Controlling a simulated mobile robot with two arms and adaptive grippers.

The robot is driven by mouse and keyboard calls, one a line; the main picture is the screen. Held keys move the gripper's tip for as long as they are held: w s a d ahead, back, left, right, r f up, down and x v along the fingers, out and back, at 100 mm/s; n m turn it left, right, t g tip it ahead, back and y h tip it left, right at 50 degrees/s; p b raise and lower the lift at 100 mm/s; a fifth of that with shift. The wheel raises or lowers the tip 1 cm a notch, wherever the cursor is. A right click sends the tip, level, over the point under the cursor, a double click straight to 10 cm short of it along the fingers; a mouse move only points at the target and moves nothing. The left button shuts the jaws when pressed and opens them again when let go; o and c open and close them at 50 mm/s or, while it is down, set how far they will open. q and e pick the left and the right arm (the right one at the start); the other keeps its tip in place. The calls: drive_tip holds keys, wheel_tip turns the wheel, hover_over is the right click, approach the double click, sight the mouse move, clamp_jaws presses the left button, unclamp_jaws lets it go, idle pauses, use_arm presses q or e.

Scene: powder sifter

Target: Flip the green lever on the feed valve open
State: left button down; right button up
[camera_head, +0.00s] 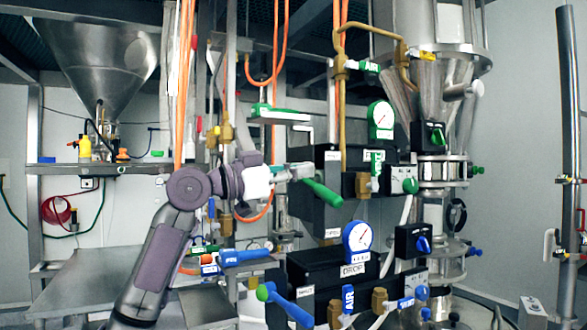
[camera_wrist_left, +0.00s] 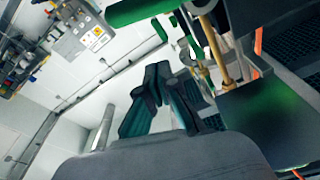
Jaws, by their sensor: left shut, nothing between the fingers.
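The green lever (camera_head: 322,192) sticks out to the lower right from the front of the upper black valve box (camera_head: 318,214), which carries a green-rimmed gauge (camera_head: 381,119) above it. My left gripper (camera_head: 304,171) is shut and empty, at the upper left end of the lever. I cannot tell whether it touches the lever. In the left wrist view the closed fingers (camera_wrist_left: 157,70) point away from the camera, and a green bar (camera_wrist_left: 140,11) lies above them; it looks like the lever. My right gripper is not in view.
A lower black valve box (camera_head: 330,262) has a blue-rimmed gauge and a blue lever (camera_head: 290,306). A metal bench (camera_head: 90,275) stands at lower left.

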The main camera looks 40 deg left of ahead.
sight(325, 197)
use_arm(q)
drive_tip(key=p+x, duration=0.1)
drive_tip(key=x, duration=0.1)
drive_tip(key=p+x, duration=0.1)
drive_tip(key=x, duration=0.3)
drive_tip(key=shift+d+r+p, duration=0.1)
drive_tip(key=shift+r+p, duration=0.25)
drive_tip(key=shift+p, duration=0.05)
drive_tip(key=f, duration=0.3)
drive_tip(key=shift+w+a+f, duration=0.15)
drive_tip(key=shift+a+f, duration=0.05)
drive_tip(key=shift+a, duration=0.2)
drive_tip(key=shift+a+f, duration=0.3)
drive_tip(key=shift+f, duration=0.2)
drive_tip(key=shift+d, duration=0.1)
